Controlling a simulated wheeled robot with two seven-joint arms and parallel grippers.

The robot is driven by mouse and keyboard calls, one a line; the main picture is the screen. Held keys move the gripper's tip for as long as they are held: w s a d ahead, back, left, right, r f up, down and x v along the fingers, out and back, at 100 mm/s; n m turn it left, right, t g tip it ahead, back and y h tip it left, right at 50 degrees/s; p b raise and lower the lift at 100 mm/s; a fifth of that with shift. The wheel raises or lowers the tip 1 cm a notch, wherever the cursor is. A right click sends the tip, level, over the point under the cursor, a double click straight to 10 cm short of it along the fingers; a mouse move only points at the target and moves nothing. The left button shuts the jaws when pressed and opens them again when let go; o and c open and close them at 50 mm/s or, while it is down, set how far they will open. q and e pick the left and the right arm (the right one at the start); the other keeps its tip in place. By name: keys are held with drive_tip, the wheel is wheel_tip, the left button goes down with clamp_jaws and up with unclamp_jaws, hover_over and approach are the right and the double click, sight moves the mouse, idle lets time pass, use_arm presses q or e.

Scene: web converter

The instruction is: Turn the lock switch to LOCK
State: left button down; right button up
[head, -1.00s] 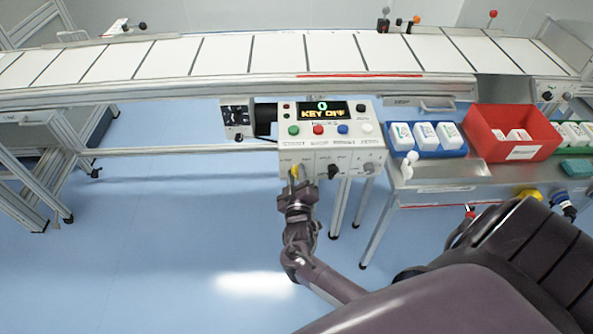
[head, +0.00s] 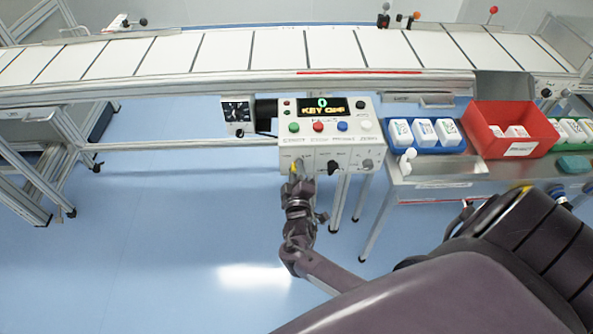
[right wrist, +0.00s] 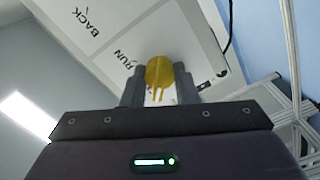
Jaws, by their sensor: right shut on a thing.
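The control box (head: 350,150) is mounted at the conveyor's front edge, with a lit display (head: 322,107) that appears to read KEY OFF. My right gripper (head: 301,174) is at the lower left of its front panel. It is shut on a yellow-headed switch or key (right wrist: 159,71), which sits between the two fingers in the right wrist view. The panel (right wrist: 130,30) behind it carries the printed words BACK and RUN. I cannot read a LOCK label; the fingers hide part of the panel. My left gripper is not in view.
To the right on the panel are a black knob (head: 333,167) and a grey knob (head: 367,164). Coloured buttons line the box top. A red bin (head: 497,130) and a blue tray (head: 430,147) stand on the side table. The floor below is clear.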

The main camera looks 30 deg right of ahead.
drive_tip(key=o, duration=1)
drive_tip(key=v, duration=0.7)
drive_tip(key=shift+s+a, duration=0.2)
drive_tip(key=shift+s, duration=0.15)
drive_tip(key=shift+f, duration=0.1)
